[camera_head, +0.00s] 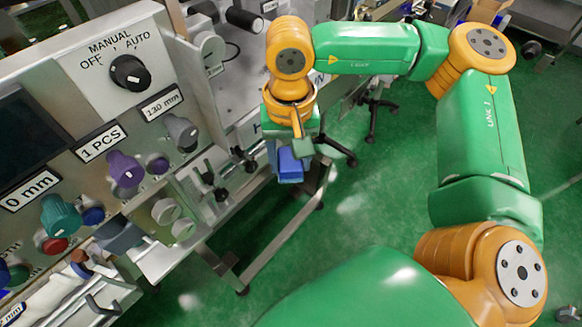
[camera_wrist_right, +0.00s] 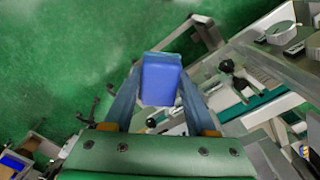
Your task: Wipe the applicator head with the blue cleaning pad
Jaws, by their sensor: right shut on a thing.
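The blue cleaning pad (camera_head: 289,163) is a small blue block held in my right gripper (camera_head: 286,150) in the head view. In the right wrist view the pad (camera_wrist_right: 161,80) sits between the two fingers of the gripper (camera_wrist_right: 157,92), which are shut on it. The pad is held in the air above the green floor, just right of the machine's frame. I cannot pick out the applicator head for certain in either view. My left gripper is not in view.
The machine's control panel (camera_head: 100,110) with knobs and labels fills the left. Metal rails and a frame leg (camera_head: 285,232) stand below the gripper. A black caster stand (camera_head: 374,115) is behind. Open green floor (camera_head: 370,205) lies to the right of the frame.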

